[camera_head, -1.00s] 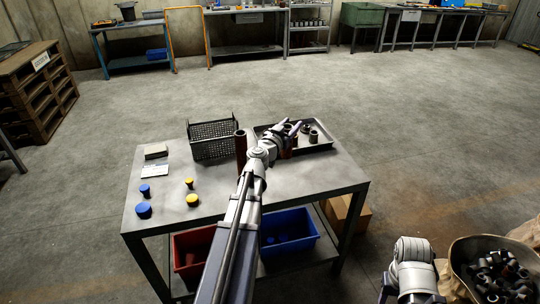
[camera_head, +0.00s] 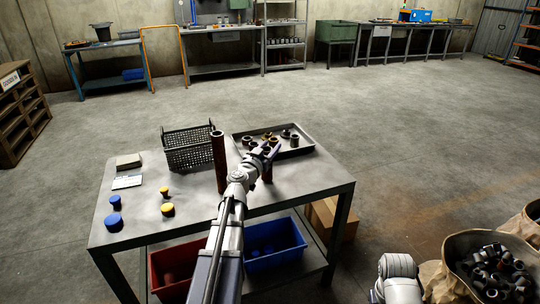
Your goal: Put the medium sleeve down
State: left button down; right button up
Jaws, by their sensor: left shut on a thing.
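My left gripper (camera_head: 268,152) is over the table (camera_head: 160,228), at the near edge of the metal tray (camera_head: 301,151). It is shut on a short reddish-brown sleeve (camera_head: 267,174), most of which the jaws and arm hide; I take it for the medium sleeve. I cannot tell whether its lower end touches the table. A taller brown sleeve (camera_head: 219,165) stands upright to the left of the gripper. Several dark short fittings (camera_head: 294,141) sit in the tray. Of my right arm, only a pale link shows at the bottom; its gripper is out of view.
A black mesh basket (camera_head: 189,152) stands behind the tall sleeve. Blue knobs (camera_head: 114,222) and yellow knobs (camera_head: 168,210) lie at the left. A red bin (camera_head: 166,280) and a blue bin (camera_head: 276,250) are below.

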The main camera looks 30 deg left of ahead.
pick_arm(q)
jog(key=shift+f, duration=0.25)
jog(key=shift+c, duration=1.8)
grip_release()
jog(key=shift+f, duration=0.15)
jog(key=shift+s+r, duration=0.2)
jog(key=s+d, duration=0.1)
jog(key=s, duration=1)
jog(key=shift+s, duration=0.35)
